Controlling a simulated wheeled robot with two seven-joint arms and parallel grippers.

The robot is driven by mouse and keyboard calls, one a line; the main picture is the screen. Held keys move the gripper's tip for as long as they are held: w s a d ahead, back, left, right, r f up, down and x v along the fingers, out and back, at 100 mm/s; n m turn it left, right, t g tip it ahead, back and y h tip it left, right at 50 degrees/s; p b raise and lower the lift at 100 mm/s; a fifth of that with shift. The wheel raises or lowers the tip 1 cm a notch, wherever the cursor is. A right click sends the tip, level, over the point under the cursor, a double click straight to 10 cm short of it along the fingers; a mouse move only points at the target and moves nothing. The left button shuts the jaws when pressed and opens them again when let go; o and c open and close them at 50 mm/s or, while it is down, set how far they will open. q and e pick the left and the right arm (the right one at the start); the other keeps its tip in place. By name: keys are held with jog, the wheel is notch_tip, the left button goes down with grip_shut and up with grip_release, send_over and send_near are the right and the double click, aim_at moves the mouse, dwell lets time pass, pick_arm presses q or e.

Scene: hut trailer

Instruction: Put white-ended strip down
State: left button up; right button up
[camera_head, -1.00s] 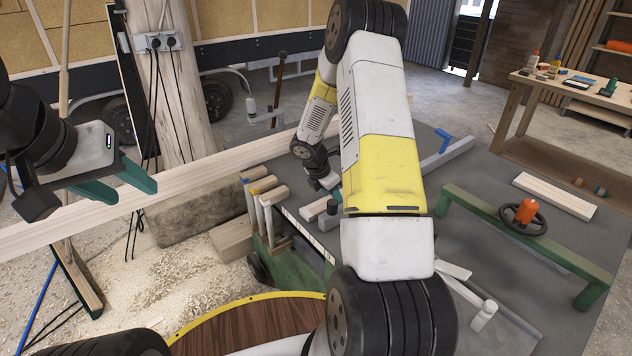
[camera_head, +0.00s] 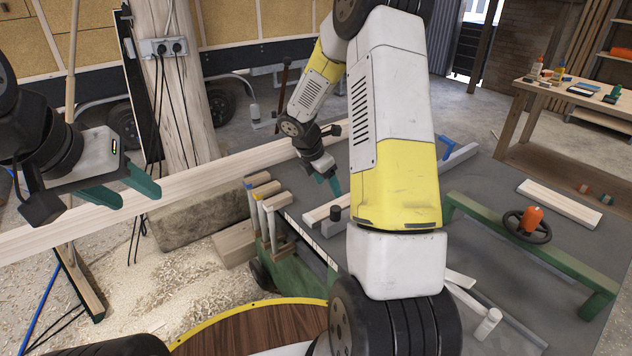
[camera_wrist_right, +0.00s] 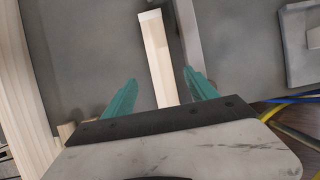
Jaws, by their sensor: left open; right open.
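The white-ended strip (camera_wrist_right: 158,60) is a pale wooden piece lying on the grey bench top, its white end at the top in the right wrist view. It appears in the head view as a pale piece (camera_head: 322,212) near my right gripper (camera_head: 331,187). My right gripper is open, and its green fingers (camera_wrist_right: 160,92) stand apart on either side of the strip, touching neither side in the wrist view. My right forearm hides part of the bench.
The long beam (camera_head: 210,178) crosses the left and middle. Several hammers (camera_head: 265,200) hang at the bench's left edge. A green clamp bar with an orange-handled wheel (camera_head: 530,222) and a pale board (camera_head: 560,203) occupy the right side. Bare bench (camera_head: 480,190) shows between.

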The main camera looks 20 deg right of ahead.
jog(key=s+a+r+m, duration=0.2)
jog(key=s+r+m, duration=0.3)
jog(key=r, duration=0.6)
jog(key=s+a+r+m+t+y, duration=0.2)
jog(key=s+a+r+m+y, duration=0.1)
jog(key=s+r+m, duration=0.4)
jog(key=s+a+r+m+t+y, duration=0.2)
jog(key=s+a+r+m, duration=0.4)
jog(key=s, duration=0.8)
jog(key=m+y, duration=0.1)
jog(key=m, duration=0.2)
jog(key=shift+s+a+r+t, duration=0.15)
jog(key=shift+a+r+t, duration=0.1)
jog(key=shift+r+t, duration=0.15)
